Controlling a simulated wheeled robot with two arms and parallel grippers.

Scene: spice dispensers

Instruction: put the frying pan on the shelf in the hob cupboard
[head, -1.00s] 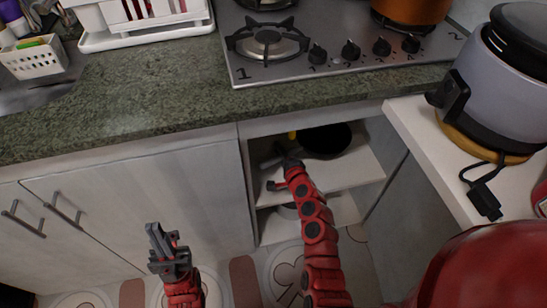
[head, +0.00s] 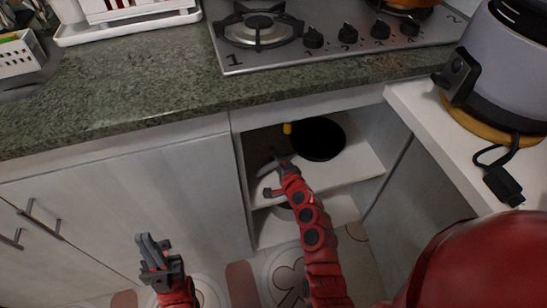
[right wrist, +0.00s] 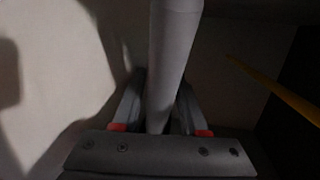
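A black round pan (head: 318,138) lies on the upper shelf (head: 345,172) of the open hob cupboard. A short yellow part (head: 287,128) shows at its left edge. In the right wrist view a thin yellow bar (right wrist: 275,88) runs towards a dark shape at the right. My right gripper (head: 272,170) reaches into the cupboard, left of the pan. Its fingers close around a pale grey rod (right wrist: 173,60); what the rod belongs to is hidden. My left gripper (head: 155,258) is empty in front of the closed doors, its fingers apart.
The hob (head: 340,35) and green countertop (head: 120,105) are above the cupboard. A white ledge with a cooker (head: 510,70) and a black cable plug (head: 503,187) stands at the right. A dark item is partly visible on the lower shelf. Floor space is clear by the left gripper.

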